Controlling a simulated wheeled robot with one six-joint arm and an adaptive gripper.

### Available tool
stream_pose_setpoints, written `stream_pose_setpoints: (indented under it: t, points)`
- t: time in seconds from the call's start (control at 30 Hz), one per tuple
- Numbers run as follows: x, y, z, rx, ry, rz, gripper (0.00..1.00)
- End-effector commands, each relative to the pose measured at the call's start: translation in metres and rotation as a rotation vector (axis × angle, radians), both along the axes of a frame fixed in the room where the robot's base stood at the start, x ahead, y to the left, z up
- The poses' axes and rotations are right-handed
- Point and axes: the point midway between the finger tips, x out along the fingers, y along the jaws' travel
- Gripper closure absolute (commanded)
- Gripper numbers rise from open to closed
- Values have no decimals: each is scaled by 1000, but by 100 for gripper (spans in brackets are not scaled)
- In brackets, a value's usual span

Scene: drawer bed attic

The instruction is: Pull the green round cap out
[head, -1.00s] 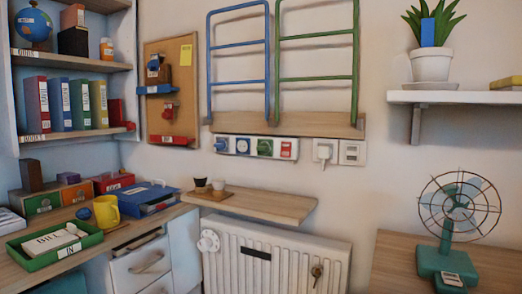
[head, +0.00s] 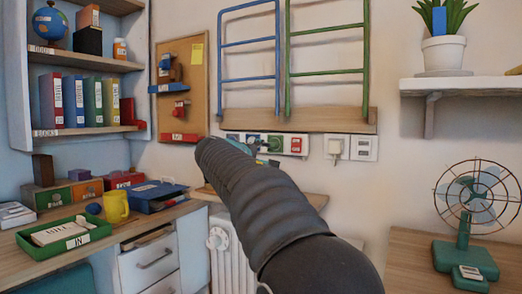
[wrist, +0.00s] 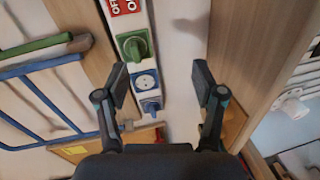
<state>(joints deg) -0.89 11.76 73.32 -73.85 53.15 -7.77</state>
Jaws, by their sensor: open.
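The green round cap (wrist: 135,45) sits on a white strip (wrist: 128,18) on the wall, between a blue-ringed socket and a red OFF/ON switch. In the head view the cap (head: 275,143) shows just above my arm. My gripper (wrist: 162,76) is open and empty. In the wrist view the cap lies beyond the left fingertip, up and left of the gap between the fingers, apart from them. In the head view my arm hides most of the gripper.
A blue knob (wrist: 150,106) and the blue-ringed socket (wrist: 146,81) share the strip with a red switch (head: 296,145). Blue rails (head: 250,79) and green rails (head: 325,75) rise above.

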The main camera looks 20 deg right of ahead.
Motion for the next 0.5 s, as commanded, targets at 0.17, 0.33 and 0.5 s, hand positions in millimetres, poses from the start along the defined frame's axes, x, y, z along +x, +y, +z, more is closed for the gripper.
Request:
stream_pose_setpoints:
  t: [0.17,0.33,0.5]
  points:
    - [37,-5,18,-148,-19,-14,31]
    - [48,-6,25,-199,-25,-20,31]
    - [48,-6,26,-202,-26,-21,31]
